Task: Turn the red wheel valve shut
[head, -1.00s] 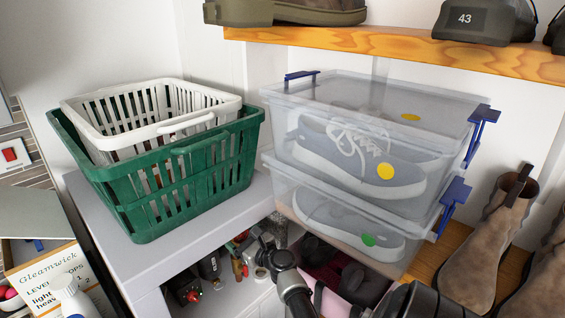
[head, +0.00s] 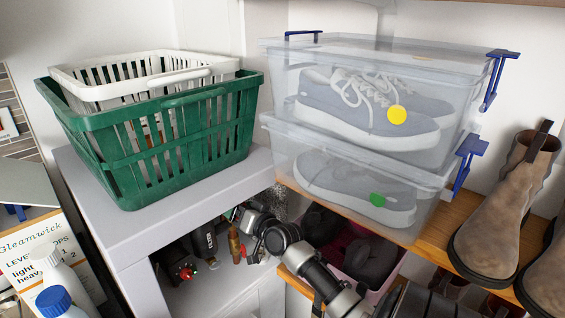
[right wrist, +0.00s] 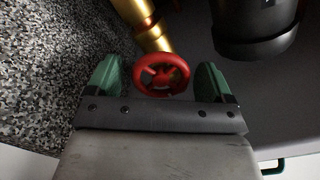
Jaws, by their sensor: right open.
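The red wheel valve (right wrist: 161,75) shows in the right wrist view, a spoked handwheel next to a brass pipe (right wrist: 150,28). My right gripper (right wrist: 160,72) is open, with one green finger on each side of the wheel. Gaps show between the fingers and the rim, and I cannot tell how deep the wheel sits between them. In the head view my right arm reaches into the space under the grey counter, by the brass pipe (head: 235,246); the wheel is mostly hidden there. My left gripper is not in view.
A grey counter (head: 110,235) carries a green basket (head: 150,150) with a white one inside. A dark device with a red knob (head: 186,272) stands below. Clear shoe boxes (head: 365,150) and brown boots (head: 505,215) are on the wooden shelf. A black cylinder (right wrist: 255,25) is near the wheel.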

